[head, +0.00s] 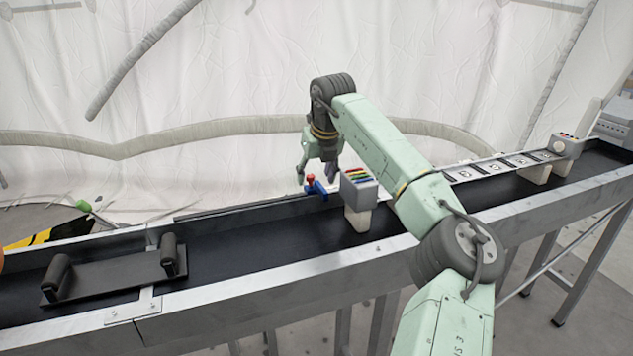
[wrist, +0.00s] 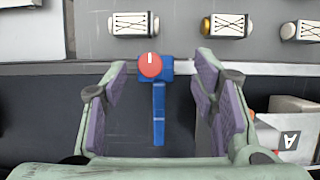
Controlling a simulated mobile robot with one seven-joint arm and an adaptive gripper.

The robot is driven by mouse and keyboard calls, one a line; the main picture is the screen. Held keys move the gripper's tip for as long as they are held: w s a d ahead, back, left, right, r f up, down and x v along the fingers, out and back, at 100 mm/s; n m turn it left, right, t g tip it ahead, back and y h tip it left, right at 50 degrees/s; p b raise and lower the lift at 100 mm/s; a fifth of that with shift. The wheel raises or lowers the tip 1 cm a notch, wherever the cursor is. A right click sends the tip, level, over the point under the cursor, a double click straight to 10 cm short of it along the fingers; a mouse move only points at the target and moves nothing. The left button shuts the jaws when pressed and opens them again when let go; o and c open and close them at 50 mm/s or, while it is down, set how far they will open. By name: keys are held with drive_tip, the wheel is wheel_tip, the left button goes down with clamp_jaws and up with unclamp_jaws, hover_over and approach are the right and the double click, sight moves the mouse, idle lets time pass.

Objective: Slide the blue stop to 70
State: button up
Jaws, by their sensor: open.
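The blue stop (wrist: 158,101) has a red round knob with a white mark on top and a blue bar hanging toward the bottom of the wrist view. It sits at a pale metal rail (wrist: 260,68). It also shows in the head view (head: 320,188), beside the far edge of the dark trough. My gripper (wrist: 162,82) is open, one finger left of the stop and one right, with a gap on both sides. In the head view my gripper (head: 317,172) hangs over the stop. I can read no scale number, 70 included.
A grey box with coloured strips (head: 359,184) stands on a pale block, right of the stop. Patterned white tiles (head: 489,168) line the rail farther right. A dark plate with two upright rollers (head: 113,272) lies left. The trough between is clear.

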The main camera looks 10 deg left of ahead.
wheel_tip(320, 180, up, 8)
drive_tip(key=shift+s+f, duration=0.1)
drive_tip(key=shift+f, duration=0.1)
idle(0.3)
